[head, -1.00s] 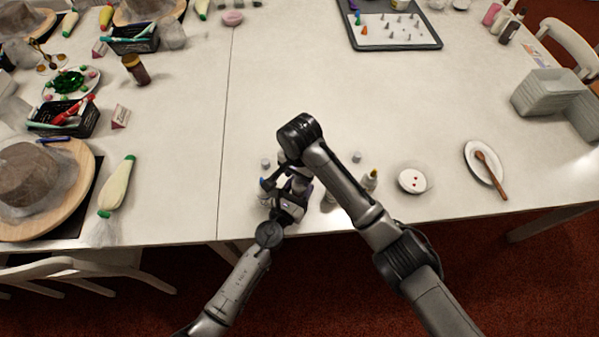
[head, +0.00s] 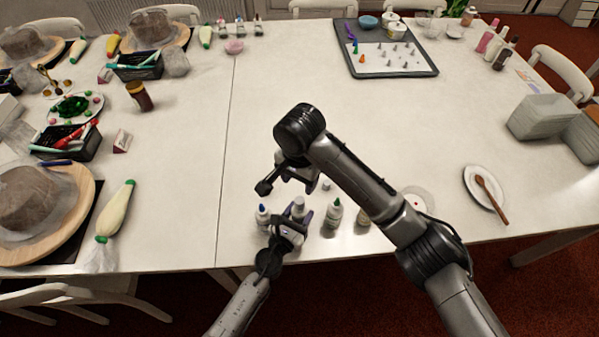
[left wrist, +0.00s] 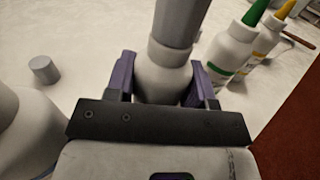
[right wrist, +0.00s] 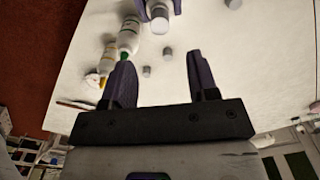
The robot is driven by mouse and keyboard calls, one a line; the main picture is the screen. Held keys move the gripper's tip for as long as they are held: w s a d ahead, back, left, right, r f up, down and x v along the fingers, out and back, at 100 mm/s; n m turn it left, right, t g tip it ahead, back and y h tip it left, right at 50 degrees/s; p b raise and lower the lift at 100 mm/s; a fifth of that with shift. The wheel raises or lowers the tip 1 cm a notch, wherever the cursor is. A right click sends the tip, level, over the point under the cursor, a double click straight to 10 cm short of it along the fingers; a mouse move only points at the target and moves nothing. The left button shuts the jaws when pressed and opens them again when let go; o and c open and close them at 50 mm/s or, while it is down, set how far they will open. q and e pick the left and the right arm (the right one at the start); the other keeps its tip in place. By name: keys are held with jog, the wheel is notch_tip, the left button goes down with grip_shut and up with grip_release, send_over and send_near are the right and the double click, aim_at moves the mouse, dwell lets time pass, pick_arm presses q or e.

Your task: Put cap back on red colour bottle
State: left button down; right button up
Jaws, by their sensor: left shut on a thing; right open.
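My left gripper (head: 291,224) is shut on a white bottle, shown between its fingers in the left wrist view (left wrist: 163,80). The bottle stands upright with a grey cap (left wrist: 181,22) on its top, also visible in the head view (head: 299,204). The cap covers the tip, so no red shows and I cannot tell how firmly it sits. My right gripper (head: 289,186) is open and empty, beyond and apart from the capped bottle. In the right wrist view nothing is between its fingers (right wrist: 160,65).
A blue-tipped bottle (head: 263,216) stands left of the held one. A green-tipped bottle (head: 334,215) and a yellow-tipped bottle (left wrist: 265,45) stand right. Loose grey caps (right wrist: 168,55) lie on the table; one is near the left gripper (left wrist: 44,70). A spoon plate (head: 484,188) is farther right.

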jog(key=shift+r, duration=1.05)
pick_arm(q)
jog(key=shift+c, duration=2)
grip_release()
jog(key=v, duration=1.4)
pick_arm(e)
jog(key=shift+r, duration=0.2)
pick_arm(q)
jog(key=shift+d, duration=0.1)
